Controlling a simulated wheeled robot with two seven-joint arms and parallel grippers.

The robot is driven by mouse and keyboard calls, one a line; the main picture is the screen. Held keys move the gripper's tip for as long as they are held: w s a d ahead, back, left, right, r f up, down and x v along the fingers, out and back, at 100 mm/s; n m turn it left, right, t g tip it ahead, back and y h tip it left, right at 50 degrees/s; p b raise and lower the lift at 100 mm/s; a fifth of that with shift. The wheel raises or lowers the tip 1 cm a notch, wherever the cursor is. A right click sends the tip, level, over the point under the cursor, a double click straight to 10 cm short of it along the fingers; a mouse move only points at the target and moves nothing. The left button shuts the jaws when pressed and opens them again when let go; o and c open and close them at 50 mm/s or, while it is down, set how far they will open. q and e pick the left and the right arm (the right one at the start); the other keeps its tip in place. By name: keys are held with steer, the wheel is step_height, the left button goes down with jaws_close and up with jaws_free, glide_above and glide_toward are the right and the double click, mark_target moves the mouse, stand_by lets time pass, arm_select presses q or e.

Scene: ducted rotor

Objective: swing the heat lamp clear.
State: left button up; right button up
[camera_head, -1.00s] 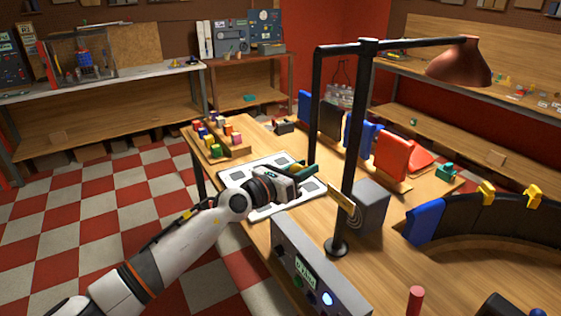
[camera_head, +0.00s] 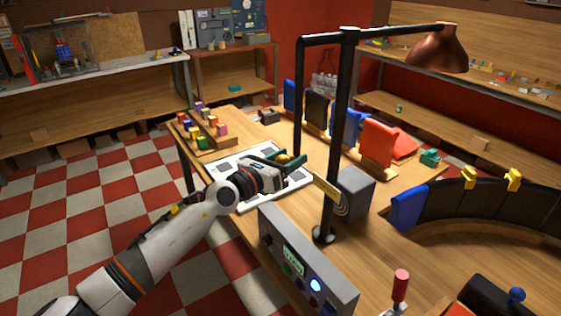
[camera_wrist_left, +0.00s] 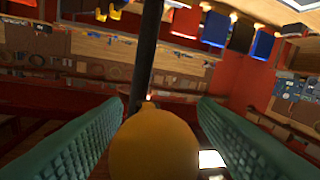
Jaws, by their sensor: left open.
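The heat lamp has a copper shade (camera_head: 438,50) at the right end of a black horizontal arm, on an upright black post (camera_head: 338,130). A black rod (camera_head: 299,100) hangs from the arm's left end. A yellow knob (camera_head: 283,158) shows by the rod's lower end. My left gripper (camera_head: 284,161), with green fingers, is open at the knob. In the left wrist view the knob (camera_wrist_left: 155,145) sits between the two spread fingers, with a dark upright bar behind it. I cannot tell whether a finger touches the knob. My right gripper is not in view.
A control box (camera_head: 305,270) with a lit blue button stands at the table's near edge. A grey speaker-like box (camera_head: 357,192) stands beside the post. Upright coloured panels, including a red one (camera_head: 377,143), stand behind. A white board (camera_head: 222,172) lies under my left gripper.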

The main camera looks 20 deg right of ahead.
arm_select(q)
steer(key=shift+s+a+r, duration=0.1)
steer(key=shift+s+a, duration=0.05)
steer(key=shift+a, duration=0.25)
steer(key=p+v, duration=0.4)
steer(key=v, duration=0.7)
steer(key=shift+f, duration=0.2)
